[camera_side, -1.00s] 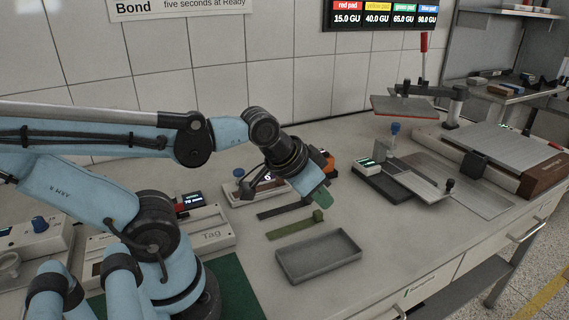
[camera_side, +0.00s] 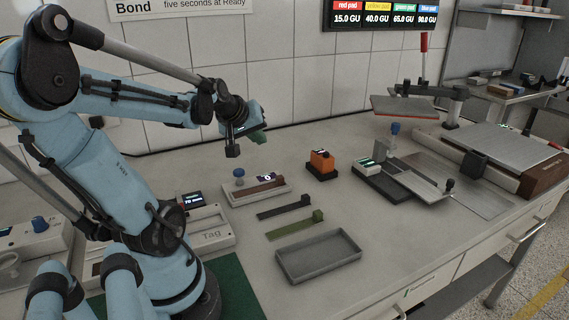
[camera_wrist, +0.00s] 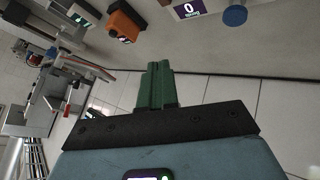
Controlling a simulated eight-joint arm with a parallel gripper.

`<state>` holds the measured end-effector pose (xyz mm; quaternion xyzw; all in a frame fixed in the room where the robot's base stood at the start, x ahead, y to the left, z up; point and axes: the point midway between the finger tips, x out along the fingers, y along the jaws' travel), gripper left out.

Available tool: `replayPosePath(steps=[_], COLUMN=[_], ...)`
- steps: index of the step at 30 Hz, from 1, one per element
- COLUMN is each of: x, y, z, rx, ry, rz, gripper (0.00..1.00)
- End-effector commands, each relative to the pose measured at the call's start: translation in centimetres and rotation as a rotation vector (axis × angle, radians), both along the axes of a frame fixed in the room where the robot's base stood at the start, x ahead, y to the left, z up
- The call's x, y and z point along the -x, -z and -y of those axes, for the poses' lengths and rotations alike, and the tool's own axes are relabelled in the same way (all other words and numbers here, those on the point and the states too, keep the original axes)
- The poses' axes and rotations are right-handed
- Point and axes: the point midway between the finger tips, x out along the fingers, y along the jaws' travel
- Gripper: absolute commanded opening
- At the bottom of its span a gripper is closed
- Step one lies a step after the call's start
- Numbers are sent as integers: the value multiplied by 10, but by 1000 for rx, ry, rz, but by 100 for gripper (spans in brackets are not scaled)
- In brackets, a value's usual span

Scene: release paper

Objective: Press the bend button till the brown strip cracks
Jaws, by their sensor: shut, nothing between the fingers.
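The bend device (camera_side: 232,196) is a pale tray-like unit on the bench, left of centre in the side view. It carries a blue round button (camera_side: 238,175), a small display reading 0 (camera_side: 267,178) and a brown strip (camera_side: 262,187). The strip looks like one piece, though it is small here. My gripper (camera_side: 260,138) is shut and empty, with green fingers, raised well above and behind the device. In the wrist view the shut fingers (camera_wrist: 157,84) point up the picture; the blue button (camera_wrist: 235,15) and display (camera_wrist: 188,9) show at the top edge.
An orange block device (camera_side: 321,161) stands right of the bend device. A dark strip (camera_side: 285,207), a green strip (camera_side: 294,226) and a grey tray (camera_side: 318,256) lie in front. The tiled wall (camera_side: 300,90) is behind. Bench between tray and right-hand equipment is clear.

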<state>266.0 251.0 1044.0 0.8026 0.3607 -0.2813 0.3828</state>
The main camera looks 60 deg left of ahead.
Motion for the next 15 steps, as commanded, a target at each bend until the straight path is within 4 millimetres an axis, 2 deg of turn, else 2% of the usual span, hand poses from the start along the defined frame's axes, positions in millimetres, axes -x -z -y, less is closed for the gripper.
replayPosePath(steps=[1,6,10,15], x=[10,33,42,45], y=[-1,-2,-3,-3], z=[-17,-50,-62,-66], rx=[12,41,51,54], ry=[-65,-205,-256,-271], rz=[19,70,91,97], gripper=[0,0,0,0])
